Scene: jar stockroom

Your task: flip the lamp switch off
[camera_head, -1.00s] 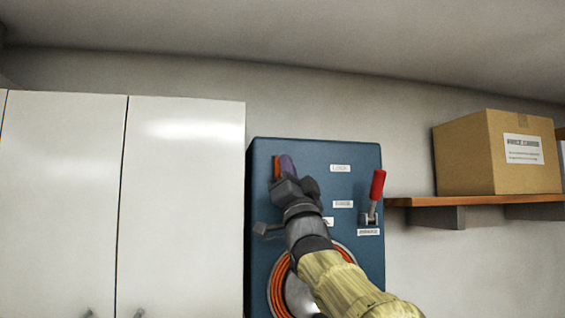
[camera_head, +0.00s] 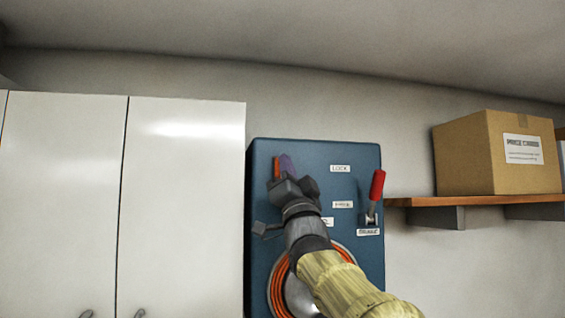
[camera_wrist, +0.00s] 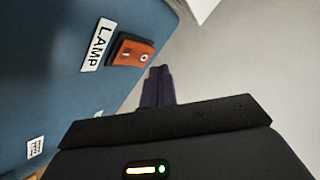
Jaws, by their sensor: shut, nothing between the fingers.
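The lamp switch is an orange rocker (camera_wrist: 132,51) on the blue panel (camera_wrist: 50,75), beside a white LAMP label (camera_wrist: 97,45). Its circle mark is on the end nearer my fingers and its line mark is nearer the label. I cannot tell which end is pressed in. In the head view the switch (camera_head: 276,166) shows as an orange strip at the panel's upper left. My gripper (camera_wrist: 158,72) is shut and empty, with purple fingertips just beside the rocker's circle end. Contact is unclear. In the head view my gripper (camera_head: 287,163) is just right of the switch.
A red-handled lever (camera_head: 376,186) stands up at the panel's right. A coiled orange hose or cable (camera_head: 281,290) is low on the panel, partly behind my arm. White cabinets (camera_head: 185,200) stand left; a cardboard box (camera_head: 465,155) sits on a wooden shelf (camera_head: 480,200) at right.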

